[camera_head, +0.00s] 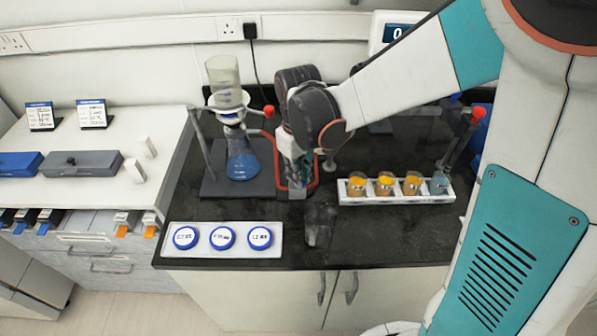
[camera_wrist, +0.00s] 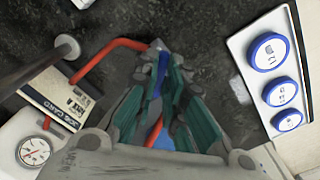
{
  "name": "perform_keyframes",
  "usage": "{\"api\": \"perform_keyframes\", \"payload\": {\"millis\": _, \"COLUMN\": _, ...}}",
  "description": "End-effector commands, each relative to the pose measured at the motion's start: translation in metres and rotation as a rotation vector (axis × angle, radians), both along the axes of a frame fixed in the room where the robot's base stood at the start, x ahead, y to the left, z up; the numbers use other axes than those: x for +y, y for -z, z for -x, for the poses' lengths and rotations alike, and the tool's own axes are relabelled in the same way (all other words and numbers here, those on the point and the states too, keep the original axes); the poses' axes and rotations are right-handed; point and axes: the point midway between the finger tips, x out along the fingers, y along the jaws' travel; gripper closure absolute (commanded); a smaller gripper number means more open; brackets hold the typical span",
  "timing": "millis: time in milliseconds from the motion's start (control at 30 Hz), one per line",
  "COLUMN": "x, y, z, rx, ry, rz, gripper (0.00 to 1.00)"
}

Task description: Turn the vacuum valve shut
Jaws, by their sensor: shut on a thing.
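In the wrist view my gripper (camera_wrist: 158,62) points down with its teal-padded fingers close together. A narrow blue piece (camera_wrist: 156,86), apparently the vacuum valve's handle, shows between them, so the gripper is shut on it. A red hose (camera_wrist: 110,55) runs to a grey part at the fingertips, and more red shows beneath the fingers. In the head view my gripper (camera_head: 297,186) is low over the black bench, right of the flask stand, beside the red tubing (camera_head: 275,160). The fingers hide most of the valve, so its angle cannot be told.
A flask with blue liquid (camera_head: 242,165) stands left of my gripper. A white rack of jars (camera_head: 395,199) is to the right. A tray with blue-rimmed discs (camera_head: 222,245) lies at the front left. The wrist view shows a dial gauge (camera_wrist: 33,151) and a job card (camera_wrist: 58,98).

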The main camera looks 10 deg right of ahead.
Motion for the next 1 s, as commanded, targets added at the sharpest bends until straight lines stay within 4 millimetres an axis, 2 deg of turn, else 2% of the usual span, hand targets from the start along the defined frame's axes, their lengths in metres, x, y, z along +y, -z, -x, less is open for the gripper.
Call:
{"api": "perform_keyframes", "payload": {"millis": 600, "x": 0.0024, "y": -0.0004, "z": 0.0000, "rx": -0.001, "ry": 0.532, "rz": 0.000, "gripper": 1.00}}
{"api": "perform_keyframes", "payload": {"millis": 1000, "x": 0.0030, "y": -0.0004, "z": -0.0001, "rx": -0.001, "ry": 0.688, "rz": 0.000, "gripper": 1.00}}
